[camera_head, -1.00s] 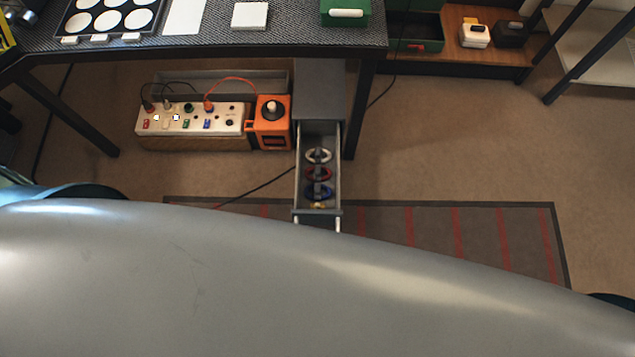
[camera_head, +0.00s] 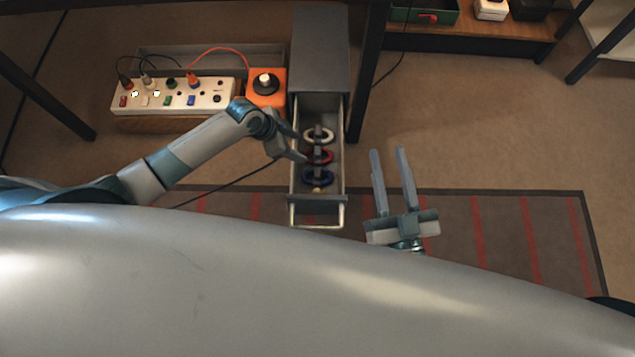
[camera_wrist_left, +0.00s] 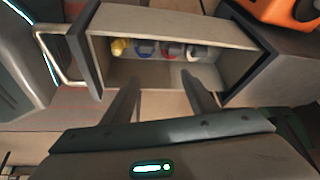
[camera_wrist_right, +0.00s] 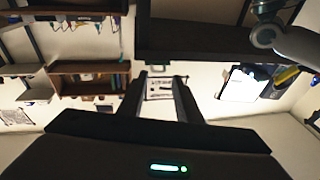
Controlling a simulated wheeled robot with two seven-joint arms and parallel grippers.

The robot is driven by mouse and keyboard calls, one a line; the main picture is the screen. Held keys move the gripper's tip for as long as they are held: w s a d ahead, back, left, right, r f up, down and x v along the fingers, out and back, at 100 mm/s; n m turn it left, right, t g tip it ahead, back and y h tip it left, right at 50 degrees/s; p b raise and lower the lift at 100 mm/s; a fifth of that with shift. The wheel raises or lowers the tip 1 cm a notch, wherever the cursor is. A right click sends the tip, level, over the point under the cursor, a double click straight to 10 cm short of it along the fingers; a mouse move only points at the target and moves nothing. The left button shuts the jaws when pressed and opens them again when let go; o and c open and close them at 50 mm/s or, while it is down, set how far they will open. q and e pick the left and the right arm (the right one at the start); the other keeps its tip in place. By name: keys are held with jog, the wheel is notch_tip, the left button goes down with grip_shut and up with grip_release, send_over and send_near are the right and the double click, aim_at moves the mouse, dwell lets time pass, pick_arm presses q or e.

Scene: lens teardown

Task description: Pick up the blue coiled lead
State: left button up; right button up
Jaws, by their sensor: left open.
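My left gripper (camera_head: 299,147) is open and empty at the drawer's left wall, closer to the white and red coils than to the blue one. Its two fingers (camera_wrist_left: 160,88) point toward the drawer in the left wrist view. My right gripper (camera_head: 387,162) is open and empty to the right of the drawer, fingers pointing away from me.
A red coil (camera_head: 320,156) and a white coil (camera_head: 319,135) share the drawer. A power strip (camera_head: 175,96) with plugged leads and an orange box (camera_head: 266,86) stand left of the cabinet (camera_head: 320,50). A table leg (camera_head: 368,80) rises on its right. A striped rug (camera_head: 500,235) lies below.

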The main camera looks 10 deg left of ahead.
pick_arm(q)
jog(key=m+b, duration=0.1)
jog(key=a+m+g+b, duration=0.1)
jog(key=s+m+g+b, duration=0.1)
jog(key=shift+a+r+b, duration=0.25)
jog(key=shift+b, duration=0.05)
pick_arm(e)
jog(key=s+d+r+t+y, duration=0.1)
jog(key=s+r+t, duration=0.2)
jog(key=r, duration=0.7)
jog(key=shift+s+r+m+t, duration=0.2)
jog(key=shift+s+m+t, duration=0.15)
jog(key=shift+s, duration=0.6)
jog(key=shift+d, duration=0.1)
